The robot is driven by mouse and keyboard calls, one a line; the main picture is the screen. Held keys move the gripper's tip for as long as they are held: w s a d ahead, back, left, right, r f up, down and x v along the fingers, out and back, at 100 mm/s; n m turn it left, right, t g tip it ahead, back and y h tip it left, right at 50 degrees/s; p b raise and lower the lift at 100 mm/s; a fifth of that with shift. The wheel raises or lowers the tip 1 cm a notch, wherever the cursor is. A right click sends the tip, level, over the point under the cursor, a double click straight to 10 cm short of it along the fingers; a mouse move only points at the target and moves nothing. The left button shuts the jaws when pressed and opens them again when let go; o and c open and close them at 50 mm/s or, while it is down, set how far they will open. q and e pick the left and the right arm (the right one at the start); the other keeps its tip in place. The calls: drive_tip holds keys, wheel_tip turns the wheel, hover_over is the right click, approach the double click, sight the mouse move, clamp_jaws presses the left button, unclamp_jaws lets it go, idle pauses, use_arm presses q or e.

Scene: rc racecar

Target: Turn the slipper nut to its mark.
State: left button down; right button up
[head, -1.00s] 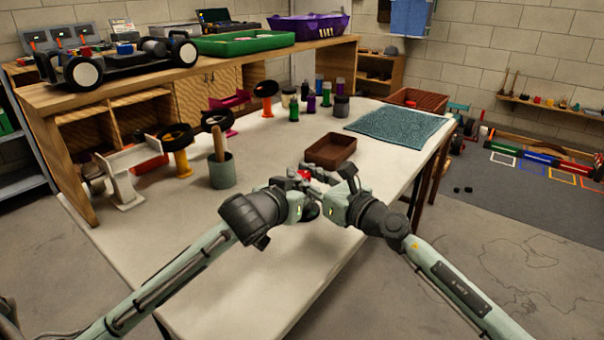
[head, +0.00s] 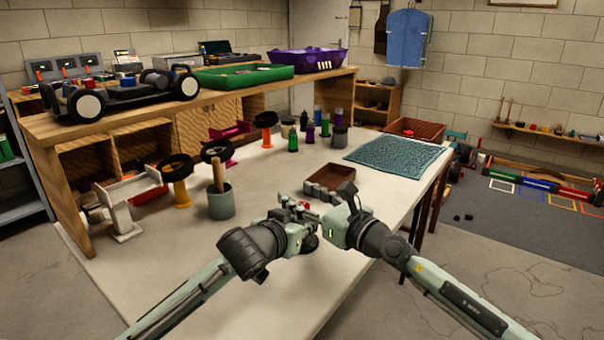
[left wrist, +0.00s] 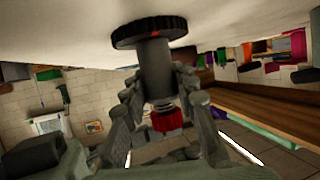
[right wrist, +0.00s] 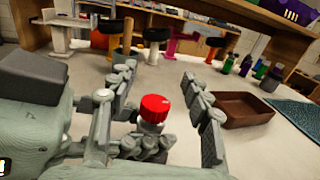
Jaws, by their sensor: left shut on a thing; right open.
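The slipper nut is a red cap (right wrist: 154,108) with a small pale mark on top in the right wrist view. In the left wrist view, the nut (left wrist: 167,121) shows at the end of a grey shaft (left wrist: 155,70) with a black toothed wheel (left wrist: 150,31) at its other end. My left gripper (left wrist: 157,82) is shut on the grey shaft. My right gripper (right wrist: 158,76) is open, with its fingers on either side of the nut and visible gaps. In the head view, the grippers hide most of the assembly; a little red (head: 303,204) shows between them.
A brown tray (head: 330,179) stands just beyond the grippers on the pale table (head: 275,180). A grey-green cup (head: 221,203), a blue-green mat (head: 395,153) and several small bottles stand farther off. The table's right edge lies past the tray.

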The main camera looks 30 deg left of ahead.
drive_tip(key=shift+a+r, duration=0.1)
drive_tip(key=shift+r, duration=1.25)
drive_tip(key=shift+w+r, duration=0.1)
drive_tip(key=shift+r, duration=2.3)
